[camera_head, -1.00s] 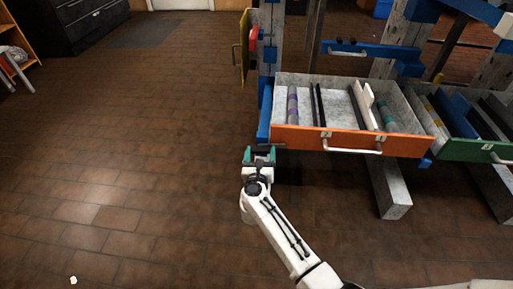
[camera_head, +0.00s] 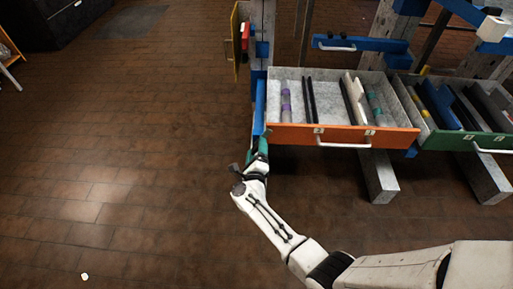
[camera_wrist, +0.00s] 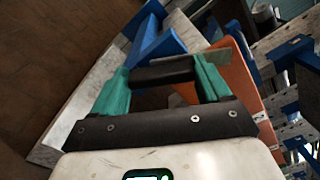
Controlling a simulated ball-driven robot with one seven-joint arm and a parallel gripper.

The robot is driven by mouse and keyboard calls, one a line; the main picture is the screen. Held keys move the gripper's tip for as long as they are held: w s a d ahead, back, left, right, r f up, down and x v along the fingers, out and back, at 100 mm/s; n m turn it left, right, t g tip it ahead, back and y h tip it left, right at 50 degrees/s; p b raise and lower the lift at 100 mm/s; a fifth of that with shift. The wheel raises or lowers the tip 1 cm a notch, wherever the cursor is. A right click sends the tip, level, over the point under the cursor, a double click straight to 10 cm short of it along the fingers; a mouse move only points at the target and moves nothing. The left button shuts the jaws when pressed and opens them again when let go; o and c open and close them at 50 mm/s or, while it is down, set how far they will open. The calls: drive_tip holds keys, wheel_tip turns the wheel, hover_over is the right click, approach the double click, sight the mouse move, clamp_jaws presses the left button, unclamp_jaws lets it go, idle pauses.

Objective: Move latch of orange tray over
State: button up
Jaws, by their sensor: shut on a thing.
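The orange tray (camera_head: 345,136) is a grey drawer with an orange front and a white bar handle (camera_head: 343,145). Two small pale fittings (camera_head: 318,131) sit on its front. My gripper (camera_head: 261,148) is at the lower left corner of that front, beside a blue upright (camera_head: 259,108). In the wrist view the teal fingers of my gripper (camera_wrist: 163,72) are shut on a dark bar (camera_wrist: 163,73). I cannot tell whether this bar is the latch. The orange front (camera_wrist: 236,72) is just right of the fingers, with a grey plate (camera_wrist: 218,52) across it.
A green-fronted tray (camera_head: 468,139) stands to the right. A blue drawer (camera_head: 362,44) with a handle is above. A yellow panel (camera_head: 236,42) is at the upper left. Grey beams (camera_head: 379,177) jut out below the trays.

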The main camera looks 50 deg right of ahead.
drive_tip(key=n+p, duration=0.1)
drive_tip(key=n, duration=0.4)
drive_tip(key=shift+w+a+r+n+p, duration=0.1)
drive_tip(key=shift+w+n+p, duration=0.1)
drive_tip(key=shift+n+p, duration=0.2)
idle(0.4)
drive_tip(key=o, duration=1.5)
drive_tip(key=shift+c, duration=0.2)
drive_tip(key=shift+s, duration=0.1)
drive_tip(key=p+v, duration=0.4)
drive_tip(key=v, duration=0.6)
drive_tip(key=shift+s+a, duration=0.2)
drive_tip(key=shift+a, duration=0.05)
